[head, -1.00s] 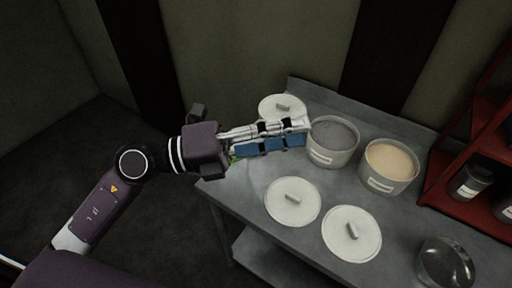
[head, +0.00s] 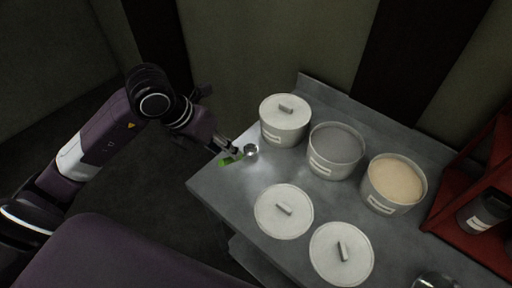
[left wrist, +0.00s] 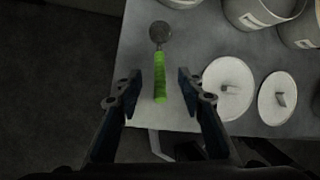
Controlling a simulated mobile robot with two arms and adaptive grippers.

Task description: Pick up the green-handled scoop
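The green-handled scoop (head: 231,159) lies on the grey table near its left end, its metal bowl pointing toward the lidded pot in the head view. In the left wrist view the scoop (left wrist: 160,75) lies between the open fingers, green handle toward me and round metal bowl away. My left gripper (left wrist: 160,86) is open, its two fingers on either side of the handle and apart from it. In the head view my left gripper (head: 229,150) is beside the scoop and partly hidden by its own wrist. My right gripper is not in view.
A lidded white pot (head: 285,122), a pot of grey powder (head: 334,172) and a pot of tan grain (head: 376,205) stand along the table (head: 222,190). Two loose lids (head: 270,222) (head: 330,265) lie in front. A red shelf (head: 488,235) stands at the right.

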